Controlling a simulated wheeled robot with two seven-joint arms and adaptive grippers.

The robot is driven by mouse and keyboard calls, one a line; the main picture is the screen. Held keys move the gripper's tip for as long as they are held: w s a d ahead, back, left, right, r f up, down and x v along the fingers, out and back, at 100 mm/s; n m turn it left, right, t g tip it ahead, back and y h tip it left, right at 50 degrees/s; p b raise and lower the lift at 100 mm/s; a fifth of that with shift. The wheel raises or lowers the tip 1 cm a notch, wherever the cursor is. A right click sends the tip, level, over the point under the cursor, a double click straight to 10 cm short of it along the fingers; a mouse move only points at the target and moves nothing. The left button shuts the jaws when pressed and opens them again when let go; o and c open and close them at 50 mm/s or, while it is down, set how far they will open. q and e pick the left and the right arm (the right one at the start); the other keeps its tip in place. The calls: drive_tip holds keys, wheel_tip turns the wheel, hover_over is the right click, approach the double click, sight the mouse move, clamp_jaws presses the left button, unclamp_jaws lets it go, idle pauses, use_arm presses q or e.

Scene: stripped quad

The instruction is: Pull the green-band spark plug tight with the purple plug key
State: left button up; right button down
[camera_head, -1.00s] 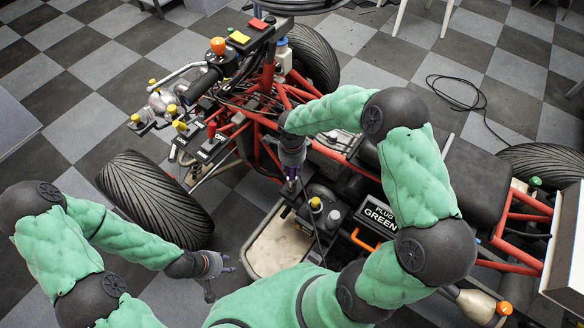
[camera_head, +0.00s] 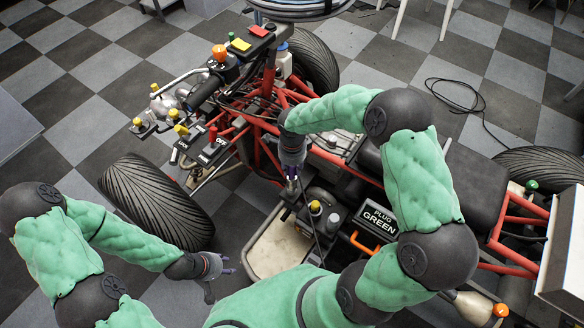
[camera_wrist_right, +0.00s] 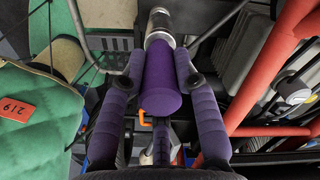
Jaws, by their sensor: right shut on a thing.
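My right gripper (camera_head: 292,158) is shut on the purple plug key (camera_wrist_right: 162,88), low over the middle of the stripped quad. In the right wrist view its two purple fingers lie on either side of the key's handle, and a silver socket end (camera_wrist_right: 160,25) points away from the gripper. In the head view a short silvery part (camera_head: 291,187) shows below the gripper. A sign reading PLUG GREEN (camera_head: 378,217) stands to the right of it. I cannot make out the green-band spark plug. My left gripper (camera_head: 218,277) is empty and open, beside the quad's front-left tyre.
Red frame tubes (camera_wrist_right: 262,65) run close to the right of the key. A yellow-capped part (camera_head: 314,206) and an orange handle (camera_head: 366,243) are near the sign. A pale tray (camera_head: 270,255) lies below. A black tyre (camera_head: 155,205) stands left.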

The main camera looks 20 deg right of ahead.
drive_tip(key=shift+r+p, duration=1.6)
drive_tip(key=shift+r, duration=1.25)
drive_tip(key=shift+r+p, duration=1.2)
drive_tip(key=shift+r, duration=0.8)
